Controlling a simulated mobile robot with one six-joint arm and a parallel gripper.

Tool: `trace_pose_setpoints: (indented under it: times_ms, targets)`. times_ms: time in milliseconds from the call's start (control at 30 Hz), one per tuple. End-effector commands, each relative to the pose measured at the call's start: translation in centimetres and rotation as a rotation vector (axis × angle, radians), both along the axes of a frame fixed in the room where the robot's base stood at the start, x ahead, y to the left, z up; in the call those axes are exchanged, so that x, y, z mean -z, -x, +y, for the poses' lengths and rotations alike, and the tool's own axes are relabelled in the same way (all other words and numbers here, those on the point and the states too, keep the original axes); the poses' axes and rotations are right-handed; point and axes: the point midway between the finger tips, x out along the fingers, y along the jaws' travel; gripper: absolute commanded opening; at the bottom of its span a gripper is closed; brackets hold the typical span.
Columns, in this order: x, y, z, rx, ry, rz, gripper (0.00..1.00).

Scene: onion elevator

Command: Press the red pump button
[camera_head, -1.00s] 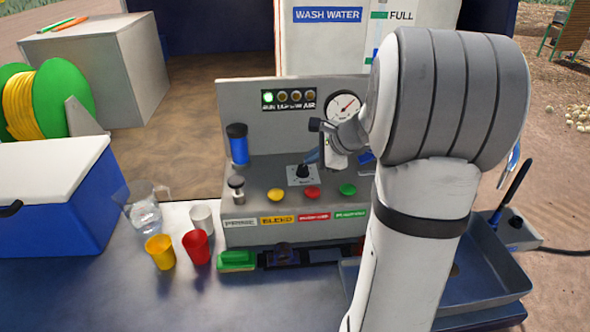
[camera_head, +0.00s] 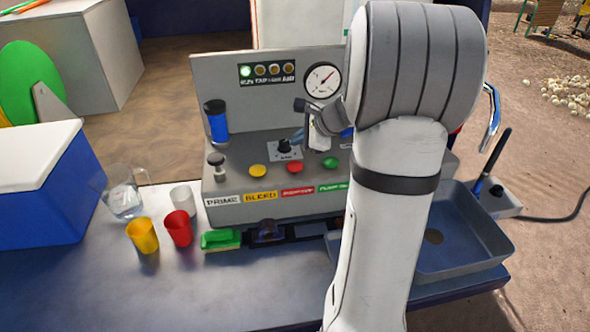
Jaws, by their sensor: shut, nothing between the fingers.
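The red pump button (camera_head: 294,167) sits on the sloped grey control panel (camera_head: 240,180), between a yellow button (camera_head: 258,171) and a green button (camera_head: 330,163). A red label (camera_head: 297,191) is below it on the panel's front. My gripper (camera_head: 299,135) is shut and empty. It is above and behind the red button in the picture, near the black selector knob (camera_head: 284,147), and apart from the button. My arm covers the right part of the panel, and the fingertips are small and partly hidden by the wrist.
A gauge (camera_head: 323,79) and a lit green lamp (camera_head: 246,71) are on the upright back plate. A blue-bodied cylinder (camera_head: 217,123) and a metal plunger (camera_head: 216,163) stand at left. A tray (camera_head: 470,265) is at right.

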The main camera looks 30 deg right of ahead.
Motion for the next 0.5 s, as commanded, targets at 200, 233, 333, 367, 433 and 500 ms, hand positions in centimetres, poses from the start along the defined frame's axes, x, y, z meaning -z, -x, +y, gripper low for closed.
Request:
trace_pose_setpoints:
  times_ms: [200,233,333,367,433,500]
  targets:
    - [3.9,0.0,0.0,0.0,-0.001,0.001,0.0]
    - [4.2,0.0,0.0,0.0,-0.001,0.001,0.0]
    - [4.8,0.0,0.0,0.0,-0.001,0.001,0.0]
    - [4.9,0.0,0.0,0.0,-0.001,0.001,0.0]
    - [5.0,0.0,0.0,0.001,-0.001,0.0,0.0]
    - [5.0,0.0,0.0,0.001,-0.001,0.0,0.0]
